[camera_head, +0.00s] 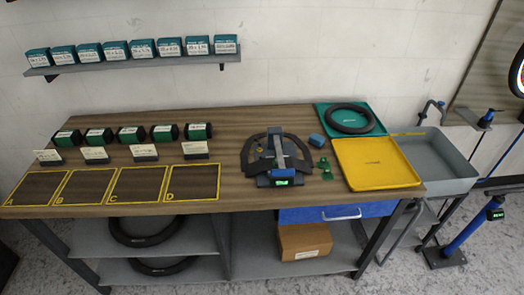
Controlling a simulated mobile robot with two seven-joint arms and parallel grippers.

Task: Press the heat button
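A clamp-like device (280,158) stands on the wooden workbench right of centre, with a dark base, a blue-grey upright arm and a black curved piece around it. A small lit green display (282,183) is on its front edge. A heat button cannot be made out at this size. Neither of my grippers shows in the head view, and nothing is seen touching the device.
The workbench (230,150) has marked squares A to D at the left and dark green-banded rolls behind them. Small green pieces (325,167) and a blue block (317,140) lie beside the device. A yellow tray (375,163) and green tray (374,108) are at the right.

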